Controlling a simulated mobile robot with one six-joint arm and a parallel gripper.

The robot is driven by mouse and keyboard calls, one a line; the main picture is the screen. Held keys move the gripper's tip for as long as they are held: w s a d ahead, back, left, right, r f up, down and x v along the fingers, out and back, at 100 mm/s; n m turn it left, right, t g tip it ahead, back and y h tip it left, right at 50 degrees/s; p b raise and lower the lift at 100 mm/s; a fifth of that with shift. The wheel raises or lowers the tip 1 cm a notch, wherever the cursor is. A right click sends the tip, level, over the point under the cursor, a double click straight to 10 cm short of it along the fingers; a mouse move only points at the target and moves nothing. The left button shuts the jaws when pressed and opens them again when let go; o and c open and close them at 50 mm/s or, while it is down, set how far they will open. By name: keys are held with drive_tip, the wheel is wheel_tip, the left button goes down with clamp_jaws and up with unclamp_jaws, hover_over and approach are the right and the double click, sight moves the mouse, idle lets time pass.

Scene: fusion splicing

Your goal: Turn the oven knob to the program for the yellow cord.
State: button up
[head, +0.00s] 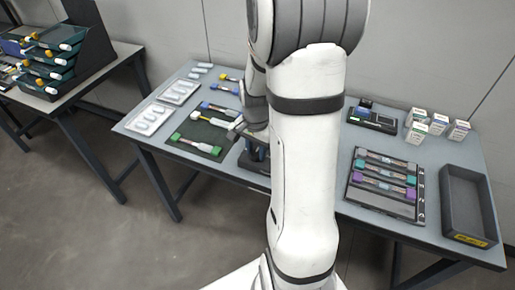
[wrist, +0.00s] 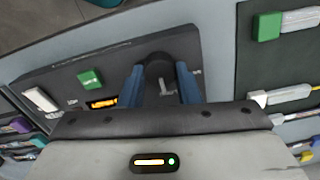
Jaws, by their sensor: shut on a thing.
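The oven's dark front panel (wrist: 62,80) fills the upper left of the wrist view. Its round black knob (wrist: 160,67) carries a pale pointer mark that runs toward the bottom of the picture. My gripper (wrist: 161,76) is shut on the knob, one blue finger on each side. Small labels near the knob are too blurred to read. An orange lit display (wrist: 102,103), a green button (wrist: 90,78) and a white switch (wrist: 40,98) sit on the panel. In the head view my arm hides most of the oven (head: 252,163). A yellow-ended cord (head: 229,77) lies at the back of the table.
A dark mat (head: 190,150) with a green-ended cord lies left of the oven, beside white trays (head: 180,92). Right of my arm are a cord rack (head: 378,205), an empty black bin (head: 468,195), a dark device (head: 372,121) and small boxes (head: 415,133).

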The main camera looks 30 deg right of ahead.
sight(255, 152)
idle(0.3)
drive_tip(key=o, duration=1)
drive_tip(key=shift+c, duration=0.2)
wheel_tip(255, 152, up, 8)
drive_tip(key=shift+f+p, duration=0.1)
drive_tip(key=shift+p, duration=0.2)
